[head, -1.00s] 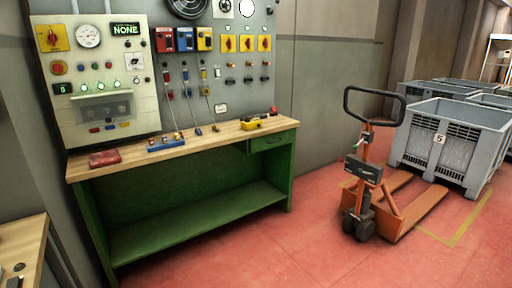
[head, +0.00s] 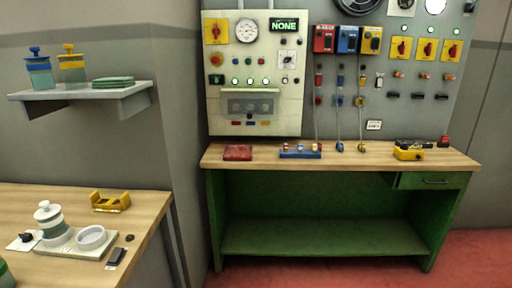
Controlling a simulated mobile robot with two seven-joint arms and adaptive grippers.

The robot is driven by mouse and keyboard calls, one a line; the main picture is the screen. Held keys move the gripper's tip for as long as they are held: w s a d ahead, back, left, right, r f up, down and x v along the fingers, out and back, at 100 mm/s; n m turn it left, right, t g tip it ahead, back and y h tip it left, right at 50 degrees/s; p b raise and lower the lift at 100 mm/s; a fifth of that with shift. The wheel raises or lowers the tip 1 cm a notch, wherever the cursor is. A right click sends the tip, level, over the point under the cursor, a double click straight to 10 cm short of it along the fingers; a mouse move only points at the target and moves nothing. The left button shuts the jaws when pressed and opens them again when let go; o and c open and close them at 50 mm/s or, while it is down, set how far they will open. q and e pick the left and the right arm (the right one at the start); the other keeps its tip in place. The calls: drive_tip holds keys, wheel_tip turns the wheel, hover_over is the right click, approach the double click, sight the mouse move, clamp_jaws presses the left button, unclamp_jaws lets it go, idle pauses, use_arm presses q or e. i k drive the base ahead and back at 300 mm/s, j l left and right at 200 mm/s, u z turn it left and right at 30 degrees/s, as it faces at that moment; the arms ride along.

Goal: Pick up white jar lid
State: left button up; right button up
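A white lid (head: 46,211) with a round knob sits on top of a small greenish jar (head: 50,228) on the wooden table at the left. The jar stands at the left end of a pale flat board (head: 76,250). A round white dish-like piece (head: 91,236) lies on the same board to the right of the jar; I cannot tell if it is a ring, a bowl or an upturned lid. Neither of my grippers shows in the head view.
A yellow holder (head: 110,201) and small dark items (head: 116,256) lie on the left table (head: 150,197). A wall shelf (head: 85,92) above holds blue-topped (head: 39,70) and yellow-topped (head: 72,68) jars. A green workbench (head: 325,232) stands under control panels to the right.

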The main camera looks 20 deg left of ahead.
sight(46, 210)
drive_tip(key=i+l+u, duration=0.1)
drive_tip(key=u, duration=0.3)
drive_tip(key=i+l+u, duration=0.2)
drive_tip(key=u, duration=0.2)
drive_tip(key=i+l+u, duration=0.2)
drive_tip(key=u, duration=0.25)
drive_tip(key=i+l+u, duration=0.2)
drive_tip(key=l+u, duration=0.2)
drive_tip(key=i+l+u, duration=0.15)
drive_tip(key=l+u, duration=0.3)
drive_tip(key=j, duration=0.1)
